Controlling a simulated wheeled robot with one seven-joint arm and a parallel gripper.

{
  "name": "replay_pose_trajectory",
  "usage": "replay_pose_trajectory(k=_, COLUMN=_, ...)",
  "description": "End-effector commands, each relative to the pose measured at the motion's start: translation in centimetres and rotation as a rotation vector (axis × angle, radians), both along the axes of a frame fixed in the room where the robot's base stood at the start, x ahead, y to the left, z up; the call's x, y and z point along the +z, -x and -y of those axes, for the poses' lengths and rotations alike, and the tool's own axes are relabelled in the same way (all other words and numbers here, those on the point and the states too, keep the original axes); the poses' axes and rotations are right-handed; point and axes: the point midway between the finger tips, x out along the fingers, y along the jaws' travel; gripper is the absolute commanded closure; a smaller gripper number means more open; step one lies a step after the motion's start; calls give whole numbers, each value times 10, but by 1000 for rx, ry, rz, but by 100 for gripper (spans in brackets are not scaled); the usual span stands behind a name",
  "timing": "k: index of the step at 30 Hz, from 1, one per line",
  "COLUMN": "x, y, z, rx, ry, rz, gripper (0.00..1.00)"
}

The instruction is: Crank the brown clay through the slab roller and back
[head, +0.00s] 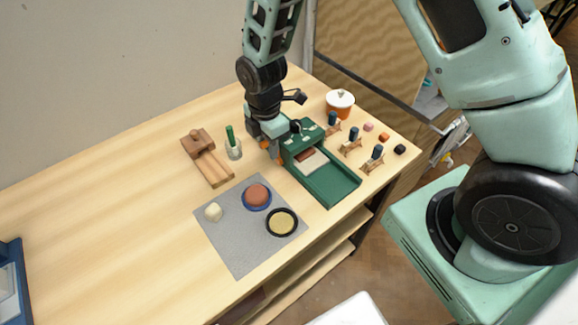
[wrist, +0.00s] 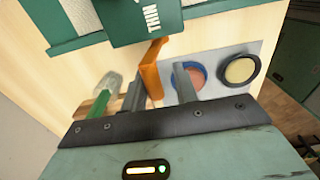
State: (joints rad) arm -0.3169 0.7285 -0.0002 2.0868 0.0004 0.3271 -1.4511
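The green slab roller (head: 334,185) stands near the table's right edge, with a long flat bed. A reddish-brown and pale piece (head: 312,161) lies on the bed by the roller housing; I cannot tell whether it is the clay. The housing also shows in the wrist view (wrist: 145,20), marked "THIN". The orange crank handle (wrist: 152,72) sticks out from the housing's side. My gripper (wrist: 160,78) is at the handle, which shows between the fingers, nearer the left one. A gap shows by the right finger, so it looks open. In the head view my gripper (head: 272,150) partly hides the crank.
A grey mat (head: 237,252) holds a reddish-brown lump on a blue dish (head: 257,197), a black-rimmed disc (head: 281,222) and a pale lump (head: 213,212). Small stands and a white-lidded orange jar (head: 340,103) stand right.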

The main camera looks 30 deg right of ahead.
Motion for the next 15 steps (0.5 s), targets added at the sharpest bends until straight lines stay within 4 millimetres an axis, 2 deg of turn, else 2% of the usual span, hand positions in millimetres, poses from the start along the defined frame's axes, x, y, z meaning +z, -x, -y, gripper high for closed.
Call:
replay_pose_trajectory(k=8, x=0, y=7, z=1, rx=-1, ry=0, rz=0, gripper=71)
replay_pose_trajectory(k=15, x=-1, y=23, z=4, rx=0, ry=0, rz=0, gripper=71)
